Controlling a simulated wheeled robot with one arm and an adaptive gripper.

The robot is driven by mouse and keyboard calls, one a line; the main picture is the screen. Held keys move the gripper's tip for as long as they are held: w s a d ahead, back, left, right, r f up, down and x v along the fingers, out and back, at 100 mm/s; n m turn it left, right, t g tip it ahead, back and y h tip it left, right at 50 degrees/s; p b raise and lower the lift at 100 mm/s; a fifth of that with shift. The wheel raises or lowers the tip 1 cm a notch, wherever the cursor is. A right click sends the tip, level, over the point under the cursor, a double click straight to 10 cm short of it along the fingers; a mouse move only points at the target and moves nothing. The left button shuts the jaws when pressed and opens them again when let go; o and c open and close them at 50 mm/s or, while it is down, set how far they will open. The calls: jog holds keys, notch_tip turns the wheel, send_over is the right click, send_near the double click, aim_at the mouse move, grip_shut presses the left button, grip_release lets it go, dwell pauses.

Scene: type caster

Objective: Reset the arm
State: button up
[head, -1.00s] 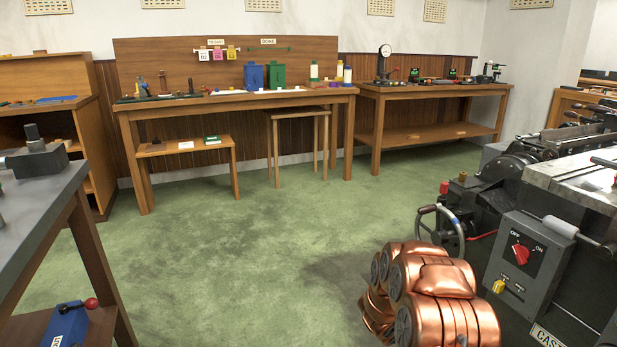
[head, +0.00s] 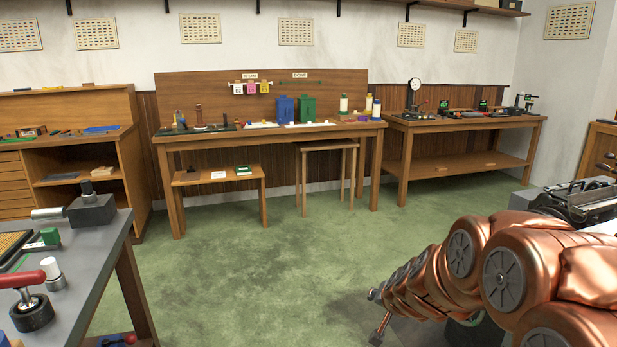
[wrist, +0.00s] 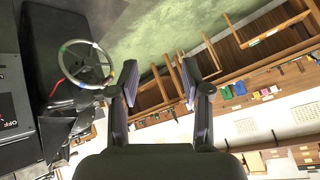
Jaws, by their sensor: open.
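My gripper (wrist: 158,82) is open and empty in the wrist view, its two dark fingers apart with only room background between them. My copper arm (head: 505,265) reaches across the lower right of the head view. Its far end is low over the green floor, and the gripper is too small and hidden there to make out. The wrist view is tilted, with benches at the upper right and a handwheel (wrist: 86,64) of a dark machine left of the fingers.
A wooden workbench (head: 275,135) stands at the back, with a stool (head: 328,150) and a low bench (head: 218,178) before it. Another bench (head: 465,122) is at back right. A grey table (head: 95,245) is near left. The green floor (head: 265,265) between is clear.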

jog(key=s+a+r+n+g+y+p, duration=0.1)
jog(key=s+a+r+n+g+p, duration=0.15)
jog(key=s+r, duration=0.45)
jog(key=s+a+r+n+g+y+p, duration=0.1)
jog(key=s+a+r+g+p, duration=0.2)
jog(key=s, duration=0.7)
jog(key=s+d+r+g+p, duration=0.1)
jog(key=s+r+p, duration=0.1)
jog(key=s, duration=0.6)
jog(key=s+d+r+n+g+h+p, duration=0.1)
jog(key=s+d+r+g+p, duration=0.1)
jog(key=s, duration=0.6)
jog(key=s+d+r+n+g+h+p, duration=0.1)
jog(key=s+r+p, duration=0.3)
jog(key=s, duration=0.5)
jog(key=shift+d+r+g, duration=0.45)
jog(key=shift+d+g, duration=0.1)
jog(key=shift+d, duration=0.2)
jog(key=shift+c, duration=0.6)
jog(key=shift+a, duration=0.1)
